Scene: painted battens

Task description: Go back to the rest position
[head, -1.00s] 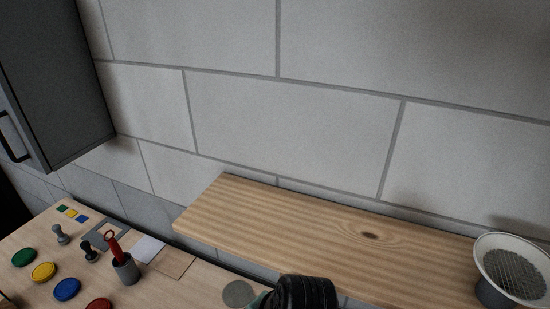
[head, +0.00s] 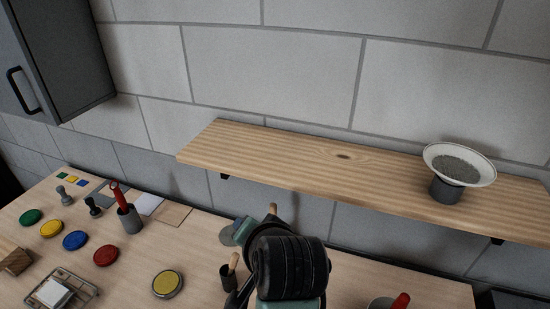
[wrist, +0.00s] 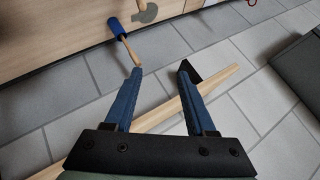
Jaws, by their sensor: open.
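My gripper (wrist: 162,70) shows in the wrist view with its two blue fingers apart and nothing held between the tips. In the head view a black and green part of my arm (head: 290,265) stands in front of the table, and the fingers are hidden there.
A grey cabinet (head: 60,50) hangs at left.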

